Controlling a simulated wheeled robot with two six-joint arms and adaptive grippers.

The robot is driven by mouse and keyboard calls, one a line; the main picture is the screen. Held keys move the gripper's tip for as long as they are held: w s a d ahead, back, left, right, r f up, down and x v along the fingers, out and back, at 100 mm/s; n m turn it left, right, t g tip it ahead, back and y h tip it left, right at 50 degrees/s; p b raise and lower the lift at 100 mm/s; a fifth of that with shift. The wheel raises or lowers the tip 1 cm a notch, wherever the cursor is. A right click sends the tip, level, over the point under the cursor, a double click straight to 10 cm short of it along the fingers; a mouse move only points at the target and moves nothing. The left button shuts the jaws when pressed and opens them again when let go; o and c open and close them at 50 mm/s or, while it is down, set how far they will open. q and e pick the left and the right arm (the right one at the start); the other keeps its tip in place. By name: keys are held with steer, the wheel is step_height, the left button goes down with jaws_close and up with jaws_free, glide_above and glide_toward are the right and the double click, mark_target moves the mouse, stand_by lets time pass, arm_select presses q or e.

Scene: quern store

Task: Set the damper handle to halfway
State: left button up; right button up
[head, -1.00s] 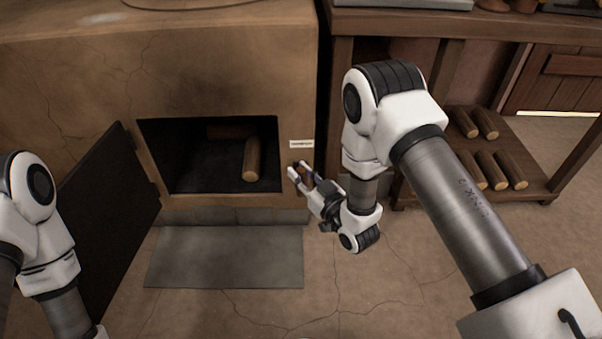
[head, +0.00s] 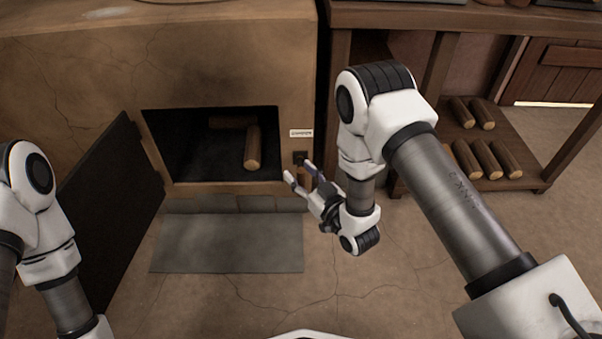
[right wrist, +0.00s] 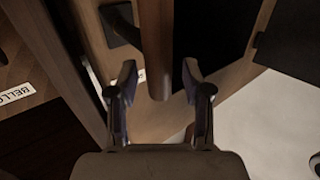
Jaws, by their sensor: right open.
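The damper handle is a wooden bar on a small dark mount (head: 300,157), on the oven's front right of the opening, below a small white label (head: 301,133). In the head view the bar appears to hang down from the mount, partly behind my fingers. My right gripper (head: 299,171) is open just in front of it. In the right wrist view the bar (right wrist: 156,45) comes down between the two spread fingertips of my right gripper (right wrist: 159,76), with gaps on both sides. Only my left arm shows at the left; its gripper is out of view.
The oven's dark door (head: 110,215) stands open at the left, with logs (head: 252,148) inside the opening. A grey slab (head: 228,243) lies on the floor in front. A low wooden shelf with several logs (head: 465,160) stands at the right. Floor between is clear.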

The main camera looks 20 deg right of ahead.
steer(key=v, duration=0.7)
steer(key=shift+s, duration=0.15)
